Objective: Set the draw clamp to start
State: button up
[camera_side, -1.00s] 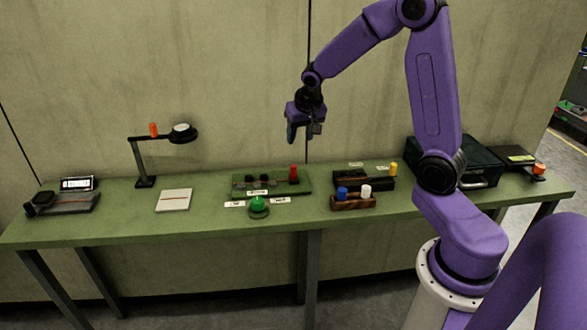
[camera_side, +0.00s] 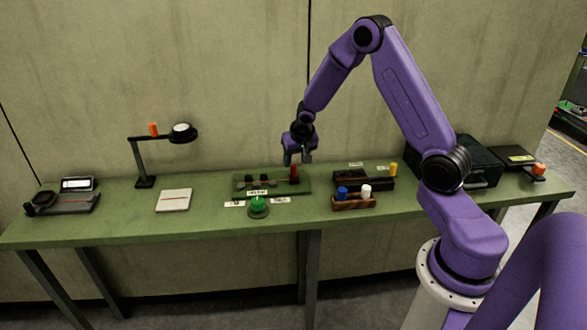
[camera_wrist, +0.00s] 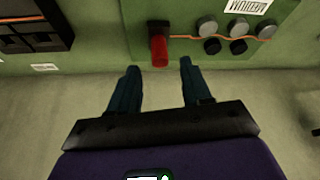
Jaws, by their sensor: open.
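The draw clamp appears to be the green board (camera_side: 305,187) near the middle of the bench, with dark round parts and a red upright handle (camera_side: 294,173) at its right end. In the wrist view the red handle (camera_wrist: 159,51) stands just ahead of and between the fingertips, and the green board (camera_wrist: 185,52) lies beyond. My gripper (camera_side: 297,160) points down above the handle's end of the board; in the wrist view my gripper (camera_wrist: 159,65) is open and empty. Whether the fingers reach down to the handle's height I cannot tell.
A green domed button (camera_side: 258,206) with small labels stands in front of the board. A brown rack (camera_side: 352,203) with a blue and a white peg is to the right, near a black tray (camera_side: 350,184). A lamp (camera_side: 140,160) stands left, and a dark case (camera_side: 480,165) right.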

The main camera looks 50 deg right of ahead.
aim_at(294, 166)
jog(key=shift+x, duration=2.8)
grip_shut()
